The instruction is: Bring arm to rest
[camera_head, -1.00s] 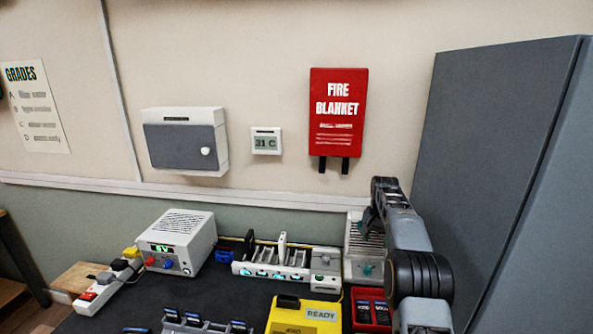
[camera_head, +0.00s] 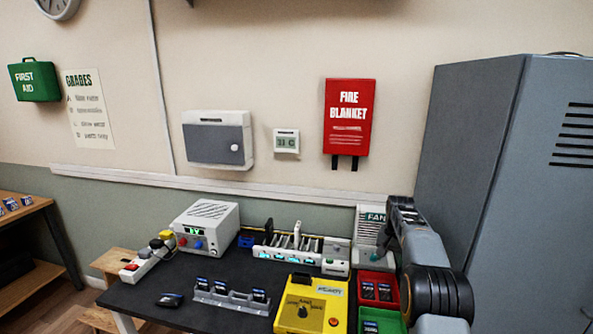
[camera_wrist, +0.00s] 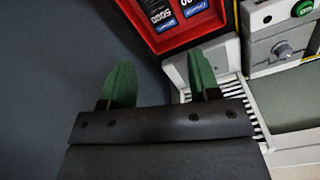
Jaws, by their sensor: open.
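My gripper (camera_wrist: 160,82) shows in the wrist view with its two green fingertips well apart and nothing between them. In the head view my arm rises at the right side of the table, and its end is near the fan unit (camera_head: 367,222), partly in front of it. In the wrist view the red bin (camera_wrist: 168,45), holding dark packs, lies just beyond the fingers, and a light slatted unit (camera_wrist: 226,88) is behind the right finger.
The dark table (camera_head: 150,283) holds a power supply (camera_head: 207,226), a charging rack (camera_head: 292,247), a yellow tester (camera_head: 312,305), a pack holder (camera_head: 232,297), the red bin (camera_head: 378,280) and a green bin (camera_head: 385,318). A tall grey cabinet (camera_head: 480,170) stands close at right.

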